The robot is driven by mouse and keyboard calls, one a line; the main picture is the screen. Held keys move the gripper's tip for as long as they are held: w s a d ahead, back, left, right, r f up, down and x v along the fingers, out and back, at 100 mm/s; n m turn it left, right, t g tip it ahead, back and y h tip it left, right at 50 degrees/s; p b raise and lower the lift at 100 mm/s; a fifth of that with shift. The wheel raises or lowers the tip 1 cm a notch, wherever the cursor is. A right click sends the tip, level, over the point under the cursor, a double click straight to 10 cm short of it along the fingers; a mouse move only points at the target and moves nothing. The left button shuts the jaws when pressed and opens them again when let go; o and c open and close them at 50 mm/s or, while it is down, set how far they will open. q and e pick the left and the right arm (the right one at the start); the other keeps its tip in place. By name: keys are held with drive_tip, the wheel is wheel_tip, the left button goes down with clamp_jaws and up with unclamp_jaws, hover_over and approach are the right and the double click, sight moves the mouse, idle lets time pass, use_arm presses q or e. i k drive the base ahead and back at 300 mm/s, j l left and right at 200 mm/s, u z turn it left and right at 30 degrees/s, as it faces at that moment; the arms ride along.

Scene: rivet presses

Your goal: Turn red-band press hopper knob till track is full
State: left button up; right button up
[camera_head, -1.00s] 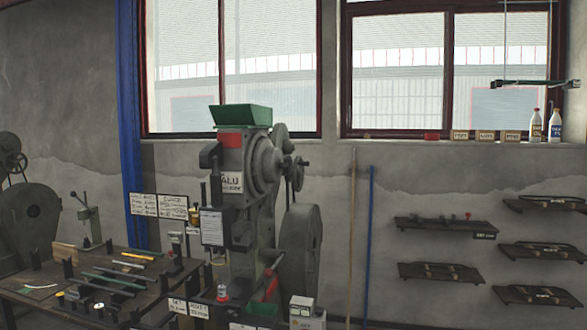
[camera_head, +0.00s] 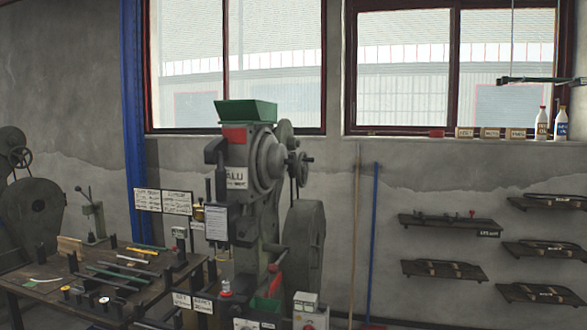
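The press (camera_head: 258,165) stands in the middle of the head view, grey, with a red band (camera_head: 236,134) near its top. A green hopper (camera_head: 246,111) sits on top of it. A dark handwheel or knob (camera_head: 300,168) sticks out at the right of the press head; I cannot tell if it is the hopper knob. The track and its fill are too small to tell. An "ALU" label (camera_head: 236,178) is on the press front. Neither of my grippers is in view.
A workbench (camera_head: 40,284) with several rods and tools stands at left, by another grey machine (camera_head: 32,205). Several wall shelves (camera_head: 443,270) hang at right. A wooden pole (camera_head: 355,240) and a blue pole (camera_head: 374,240) lean on the wall. A control box (camera_head: 306,302) stands at lower right of the press.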

sight(292, 161)
drive_tip(key=i+j, duration=0.1)
drive_tip(key=i, duration=1.05)
drive_tip(key=l+z, duration=0.05)
